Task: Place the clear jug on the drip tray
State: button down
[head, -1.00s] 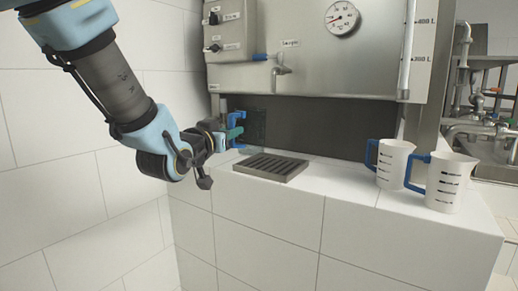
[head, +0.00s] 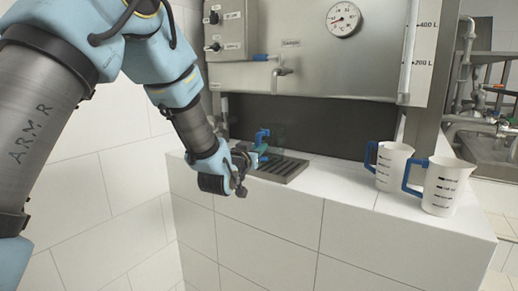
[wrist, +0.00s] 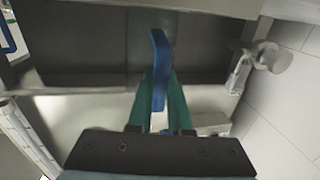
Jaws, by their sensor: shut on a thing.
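The clear jug (head: 284,140) is see-through and hard to make out against the dark back panel. Its blue handle (head: 262,139) shows at the left of the jug in the head view. My gripper (head: 257,157) is shut on this handle. In the wrist view the green fingers (wrist: 161,103) stand on both sides of the blue handle (wrist: 160,62). The drip tray (head: 290,172) is a dark slatted metal plate on the white ledge. The jug appears upright over the tray; I cannot tell whether its base touches it. My gripper partly covers the tray's left side.
Two white measuring jugs with blue handles, one (head: 391,166) behind the other (head: 441,187), stand on the right of the tiled ledge (head: 340,190). A steel filler with a spout (head: 283,71) hangs above the tray. The ledge between tray and white jugs is clear.

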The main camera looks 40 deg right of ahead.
jog(key=shift+d+f, duration=0.15)
jog(key=shift+f, duration=0.25)
jog(key=shift+f, duration=0.2)
jog(key=c, duration=0.8)
grip_release()
jog(key=shift+c, duration=0.2)
jog(key=shift+r, duration=0.1)
jog(key=shift+r+p, duration=0.2)
jog(key=shift+p, duration=0.15)
jog(key=b+v, duration=0.3)
jog(key=v, duration=0.9)
